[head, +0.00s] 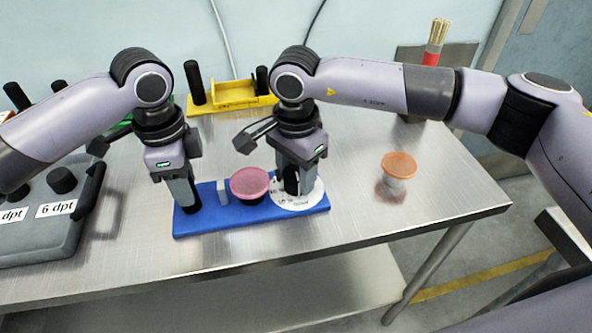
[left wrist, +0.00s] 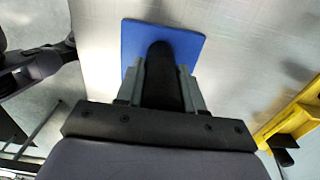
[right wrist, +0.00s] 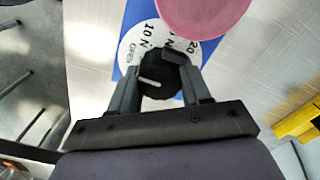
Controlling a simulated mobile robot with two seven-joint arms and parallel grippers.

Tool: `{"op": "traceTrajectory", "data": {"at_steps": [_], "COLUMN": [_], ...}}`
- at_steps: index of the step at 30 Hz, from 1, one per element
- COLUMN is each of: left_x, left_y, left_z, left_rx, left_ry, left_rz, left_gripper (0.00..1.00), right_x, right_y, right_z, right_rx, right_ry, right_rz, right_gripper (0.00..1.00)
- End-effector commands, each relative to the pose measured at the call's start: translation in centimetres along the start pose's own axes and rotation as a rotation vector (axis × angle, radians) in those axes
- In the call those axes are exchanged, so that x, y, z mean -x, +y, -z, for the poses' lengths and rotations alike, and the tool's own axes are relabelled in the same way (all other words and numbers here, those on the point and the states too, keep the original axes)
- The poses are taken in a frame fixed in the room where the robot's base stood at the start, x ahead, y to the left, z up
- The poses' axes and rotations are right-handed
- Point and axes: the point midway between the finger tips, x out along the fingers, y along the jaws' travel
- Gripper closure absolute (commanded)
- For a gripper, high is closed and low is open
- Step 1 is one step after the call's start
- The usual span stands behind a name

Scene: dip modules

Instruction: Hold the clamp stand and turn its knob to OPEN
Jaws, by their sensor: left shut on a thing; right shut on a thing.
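The clamp stand has a blue base (head: 232,222), a black upright post (left wrist: 160,58) at its left end and a white dial (head: 312,197) at its right end. My left gripper (head: 187,203) is shut on the post. My right gripper (head: 291,188) is shut on the black knob (right wrist: 160,82) in the middle of the dial. The dial shows "10 N", "20 N" and a small "OPEN" in the right wrist view. The knob's white mark lies to the left of its centre there; its exact aim is unclear.
An orange-topped piece (head: 398,166) stands on the steel table (head: 370,218) at the right. A yellow stand (head: 232,97) is behind, and a grey case marked "6 dpt" (head: 40,235) is at the left. A holder with thin sticks (head: 437,40) stands at the back right.

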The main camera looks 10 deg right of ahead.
Motion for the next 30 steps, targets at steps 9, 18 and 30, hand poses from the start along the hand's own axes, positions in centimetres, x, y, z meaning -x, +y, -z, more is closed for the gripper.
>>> {"op": "traceTrajectory", "data": {"at_steps": [9,18,30], "left_x": [-0.09,-0.1,-0.09], "left_y": [0.08,0.08,0.07], "left_z": [0.14,0.15,0.1], "left_rx": [-0.003,-0.004,-0.002], "left_ry": [0.001,0.001,0.002], "left_rz": [-0.001,-0.001,-0.002], "left_gripper": [1.0,1.0,1.0], "right_x": [0.25,0.26,0.34], "right_y": [-0.14,-0.15,-0.08], "right_z": [-0.29,-0.32,-0.11], "right_rx": [0.054,0.055,0.049], "right_ry": [-0.006,-0.006,-0.002], "right_rz": [0.007,0.008,0.004], "right_gripper": [0.83,0.83,0.41]}}
